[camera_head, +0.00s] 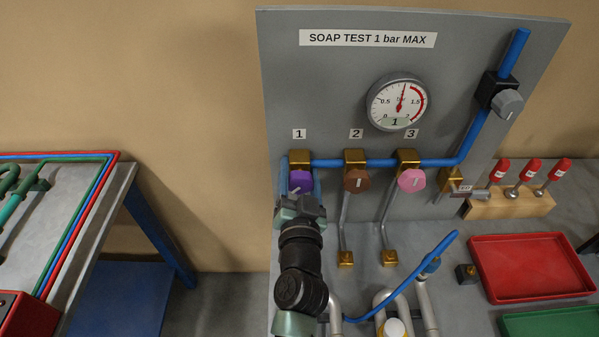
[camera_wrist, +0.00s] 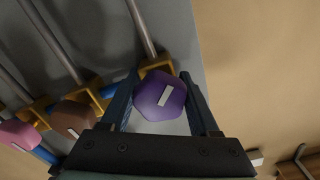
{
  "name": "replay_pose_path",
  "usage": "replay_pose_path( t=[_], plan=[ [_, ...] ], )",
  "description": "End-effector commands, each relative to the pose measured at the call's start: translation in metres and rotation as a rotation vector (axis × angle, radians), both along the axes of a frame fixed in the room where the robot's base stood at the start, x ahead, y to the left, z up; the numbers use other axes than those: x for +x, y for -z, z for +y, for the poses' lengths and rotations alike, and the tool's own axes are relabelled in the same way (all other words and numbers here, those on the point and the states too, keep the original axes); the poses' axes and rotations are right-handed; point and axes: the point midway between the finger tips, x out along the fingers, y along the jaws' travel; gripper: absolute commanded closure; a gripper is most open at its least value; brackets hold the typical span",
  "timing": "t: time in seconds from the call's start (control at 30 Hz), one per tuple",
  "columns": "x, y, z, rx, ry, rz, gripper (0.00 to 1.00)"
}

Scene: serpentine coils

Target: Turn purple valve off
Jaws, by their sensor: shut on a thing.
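The purple valve (camera_head: 301,181) is a hexagonal knob on a brass body under label 1, at the left of the grey panel (camera_head: 460,60). In the wrist view the purple knob (camera_wrist: 160,96) sits between my two fingers, its white mark slanting. My gripper (camera_head: 301,190) reaches up to it from below and is shut on it. In the wrist view the fingers of my gripper (camera_wrist: 163,98) lie along both sides of the knob. My arm hides the pipe below valve 1.
The brown valve (camera_head: 356,180) and pink valve (camera_head: 411,180) stand close to the right. A blue pipe (camera_head: 380,163) joins the valves. The gauge (camera_head: 398,102) above reads about 1. A red tray (camera_head: 530,266) lies at the right. Wall space left of the panel is clear.

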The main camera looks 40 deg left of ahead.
Motion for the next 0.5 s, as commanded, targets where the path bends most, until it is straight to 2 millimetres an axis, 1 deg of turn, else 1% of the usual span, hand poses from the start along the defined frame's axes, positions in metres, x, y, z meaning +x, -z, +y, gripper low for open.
replay_pose_path(
  t=[0.5],
  plan=[
    [-0.0001, -0.0002, -0.0004, 0.393, 0.001, 0.298, 0.94]
  ],
)
